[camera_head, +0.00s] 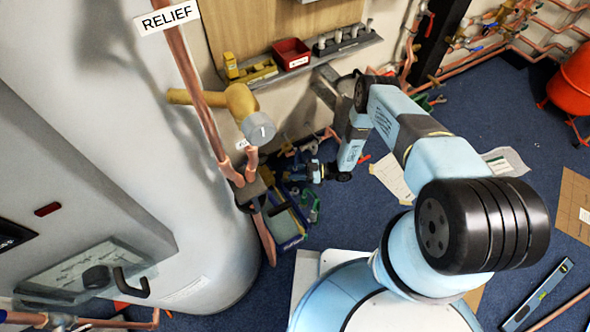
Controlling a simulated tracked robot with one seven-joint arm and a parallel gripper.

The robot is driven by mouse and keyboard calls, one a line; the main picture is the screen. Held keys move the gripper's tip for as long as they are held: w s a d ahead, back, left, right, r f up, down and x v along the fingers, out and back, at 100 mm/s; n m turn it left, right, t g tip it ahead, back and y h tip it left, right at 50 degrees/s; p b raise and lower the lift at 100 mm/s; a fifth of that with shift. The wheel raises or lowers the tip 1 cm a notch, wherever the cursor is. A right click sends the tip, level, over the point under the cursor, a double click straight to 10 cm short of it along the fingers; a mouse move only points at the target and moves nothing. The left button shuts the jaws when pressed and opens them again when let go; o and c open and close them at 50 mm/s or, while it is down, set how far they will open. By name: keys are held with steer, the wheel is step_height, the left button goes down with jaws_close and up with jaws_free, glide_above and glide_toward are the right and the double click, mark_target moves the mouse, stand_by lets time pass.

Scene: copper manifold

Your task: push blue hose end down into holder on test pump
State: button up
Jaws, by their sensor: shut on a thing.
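My gripper (294,175) is small and far off in the head view, at the end of my arm, pointing left close to the tank's lower right side. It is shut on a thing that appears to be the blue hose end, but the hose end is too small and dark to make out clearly. What looks like the test pump (285,228), a blue box-like body with a grey-green top, stands on the floor just below my gripper in the picture. The holder cannot be made out, nor whether the hose end touches it.
The large grey tank (110,130) fills the left. Copper pipes (197,85) and a yellow-brown fitting with a round grey cap (258,130) stand close to my gripper. A shelf with a red bin (291,54) is behind.

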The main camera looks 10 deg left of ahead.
steer(key=shift+f, duration=3.75)
steer(key=o, duration=1.2)
steer(key=shift+r, duration=0.1)
